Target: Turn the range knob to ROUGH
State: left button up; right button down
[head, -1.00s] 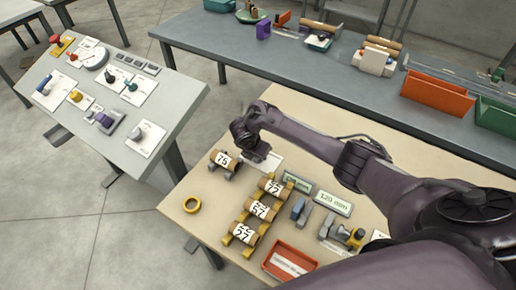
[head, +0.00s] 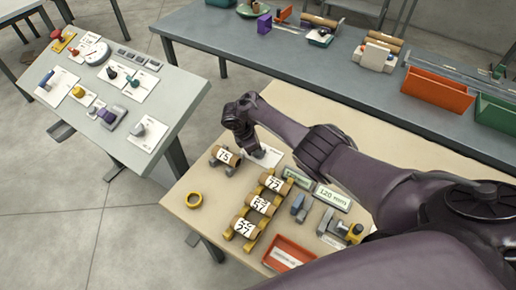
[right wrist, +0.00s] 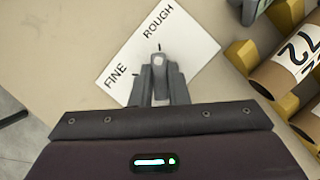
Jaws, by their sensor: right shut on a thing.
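The range plate (right wrist: 190,55), a white label marked FINE and ROUGH, lies on the beige table. It also shows in the head view (head: 271,158). My right gripper (right wrist: 158,75) is over the plate, its fingers shut on the small grey range knob (right wrist: 158,59). A short dark pointer mark shows just above the knob and points up the picture, towards the ROUGH side rather than FINE. Most of the knob is hidden between the fingers. In the head view my right gripper (head: 256,151) hides the knob. My left gripper is not in view.
A roll marked 75 (head: 225,156) stands left of the plate. Several numbered rolls sit on the yellow rack (head: 248,215) in front.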

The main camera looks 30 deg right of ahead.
jog(key=shift+m, duration=0.3)
jog(key=c, duration=1.4)
grip_release()
jog(key=p+v, duration=0.1)
jog(key=v, duration=0.6)
jog(key=shift+r, duration=0.4)
jog(key=shift+w+a, duration=0.1)
